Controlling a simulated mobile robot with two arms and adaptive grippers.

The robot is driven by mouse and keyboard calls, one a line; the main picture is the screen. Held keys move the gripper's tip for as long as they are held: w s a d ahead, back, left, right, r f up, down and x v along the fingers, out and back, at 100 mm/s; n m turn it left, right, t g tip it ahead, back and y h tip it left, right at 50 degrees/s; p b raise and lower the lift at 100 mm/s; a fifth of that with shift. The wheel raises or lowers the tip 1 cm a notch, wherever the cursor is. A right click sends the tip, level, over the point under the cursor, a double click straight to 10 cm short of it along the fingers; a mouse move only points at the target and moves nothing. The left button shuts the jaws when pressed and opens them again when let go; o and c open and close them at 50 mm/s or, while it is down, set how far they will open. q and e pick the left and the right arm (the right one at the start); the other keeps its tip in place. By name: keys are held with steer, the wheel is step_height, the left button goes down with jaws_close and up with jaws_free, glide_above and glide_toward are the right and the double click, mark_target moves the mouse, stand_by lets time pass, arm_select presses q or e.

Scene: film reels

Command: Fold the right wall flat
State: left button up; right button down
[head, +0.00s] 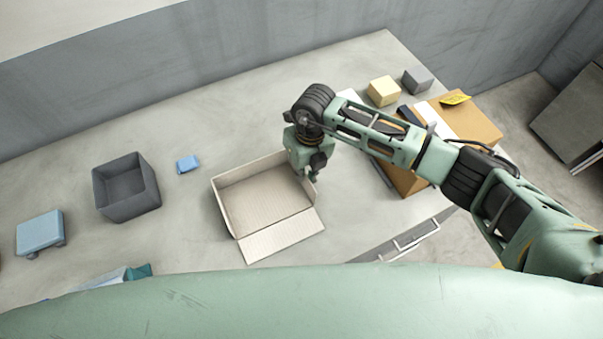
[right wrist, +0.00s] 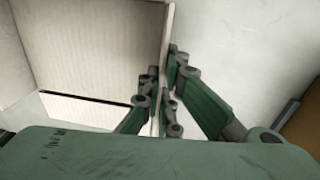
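An open cardboard box (head: 262,200) with a ribbed pale inside stands on the table in the head view. Its front wall (head: 283,236) lies flat on the table; its back and left walls stand up. The right wall (right wrist: 168,25) stands upright, seen nearly edge-on in the right wrist view. My right gripper (head: 312,176) is at this wall from above, one finger inside the box and one outside. In the right wrist view its fingertips (right wrist: 160,88) close on the wall's edge from both sides. The gripper hides part of the wall in the head view. My left gripper is not in view.
A dark grey bin (head: 126,188), a small blue item (head: 188,164) and a blue block (head: 40,233) are to the left. A yellow block (head: 383,91), a grey block (head: 417,80) and a brown carton (head: 472,118) are to the right. Bare table surrounds the box.

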steer(key=d+y+b, duration=0.1)
steer(key=y+b, duration=0.1)
steer(key=b, duration=0.1)
steer(key=w+d+f+g+y+b, duration=0.1)
steer(key=b, duration=0.2)
steer(key=shift+f+g+y, duration=0.1)
steer(key=shift+g+y, duration=0.2)
steer(key=shift+y, duration=0.1)
steer(key=shift+d+g+y+b, duration=0.25)
steer(key=shift+y+b, duration=0.45)
steer(key=shift+b, duration=0.7)
steer(key=c, duration=2)
jaws_free()
steer(key=shift+r, duration=0.25)
steer(key=v, duration=1.1)
steer(key=shift+w+d+r, duration=0.2)
steer(key=shift+d+r, duration=0.05)
steer(key=shift+d, duration=0.05)
steer(key=shift+s+f, duration=0.1)
